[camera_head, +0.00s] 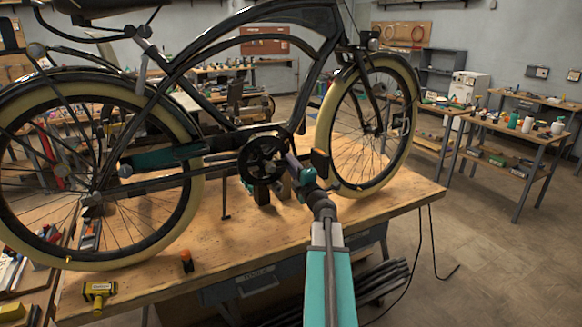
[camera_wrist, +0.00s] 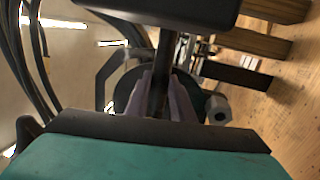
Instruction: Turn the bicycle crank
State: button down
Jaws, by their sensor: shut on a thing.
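A dark bicycle (camera_head: 235,60) with cream tires stands upright on a wooden workbench (camera_head: 400,196). Its round black chainring (camera_head: 264,158) is at the middle of the frame. A dark block that looks like the pedal (camera_head: 320,162) is just right of my gripper, and a dark block (camera_wrist: 165,10) fills the top of the wrist view. My gripper (camera_head: 293,163) reaches in from the front, right of the chainring. In the wrist view its pale fingers (camera_wrist: 163,98) are closed on a dark bar, the crank arm (camera_wrist: 164,55). Exactly where they touch is partly hidden.
A yellow tool (camera_head: 99,292) and a small orange-topped object (camera_head: 186,261) lie near the bench's front edge. The front wheel (camera_head: 368,130) is close on the right of my gripper. Side tables (camera_head: 520,135) stand farther right, with open floor between.

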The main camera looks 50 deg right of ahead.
jog(key=c, duration=1.6)
grip_release()
jog(key=shift+a+r, duration=0.1)
jog(key=shift+r, duration=0.05)
jog(key=shift+o, duration=0.2)
jog(key=shift+s, duration=0.15)
jog(key=v, duration=0.8)
jog(key=p, duration=0.6)
jog(key=shift+s+a+f, duration=0.15)
jog(key=shift+s+f, duration=0.1)
jog(key=shift+s, duration=0.05)
